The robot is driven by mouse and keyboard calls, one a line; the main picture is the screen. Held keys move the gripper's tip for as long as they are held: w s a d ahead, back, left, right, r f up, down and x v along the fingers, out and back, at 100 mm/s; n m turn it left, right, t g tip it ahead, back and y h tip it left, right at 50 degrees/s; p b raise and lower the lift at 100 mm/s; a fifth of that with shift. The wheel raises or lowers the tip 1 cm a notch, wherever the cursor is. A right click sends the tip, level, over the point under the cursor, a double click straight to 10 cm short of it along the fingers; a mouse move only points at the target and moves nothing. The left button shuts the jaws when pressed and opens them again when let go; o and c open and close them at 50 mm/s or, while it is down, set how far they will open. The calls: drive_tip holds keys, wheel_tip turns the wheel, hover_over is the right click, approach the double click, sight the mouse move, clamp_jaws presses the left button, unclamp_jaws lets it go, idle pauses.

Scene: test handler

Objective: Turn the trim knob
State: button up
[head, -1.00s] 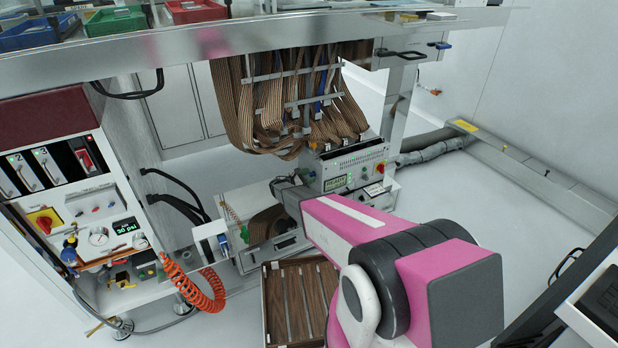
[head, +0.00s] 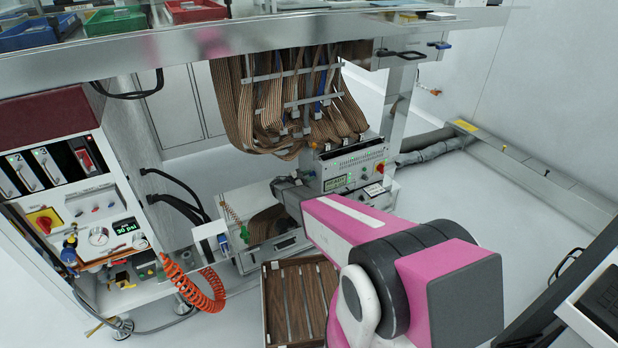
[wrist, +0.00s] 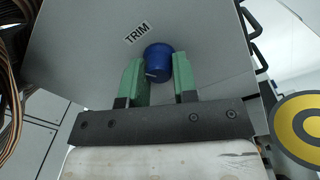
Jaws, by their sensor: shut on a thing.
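The trim knob (wrist: 158,58) is a round blue knob on a grey panel (wrist: 85,50), beside a label reading TRIM (wrist: 138,33) in the wrist view. A pale pointer mark shows on its lower left. My gripper (wrist: 158,76) has its two green fingers on either side of the knob and is shut on it. In the head view my pink arm reaches toward the equipment under the bench, and it hides the gripper and the knob there.
Ribbon cables (head: 290,100) hang under the bench (head: 150,45). An orange coiled hose (head: 205,290) and a slatted wooden crate (head: 267,310) lie left of my arm.

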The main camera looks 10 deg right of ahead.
drive_tip(key=shift+m, duration=0.9)
drive_tip(key=o, duration=0.9)
drive_tip(key=v, duration=1)
drive_tip(key=shift+s+a, duration=0.1)
drive_tip(key=shift+a, duration=0.3)
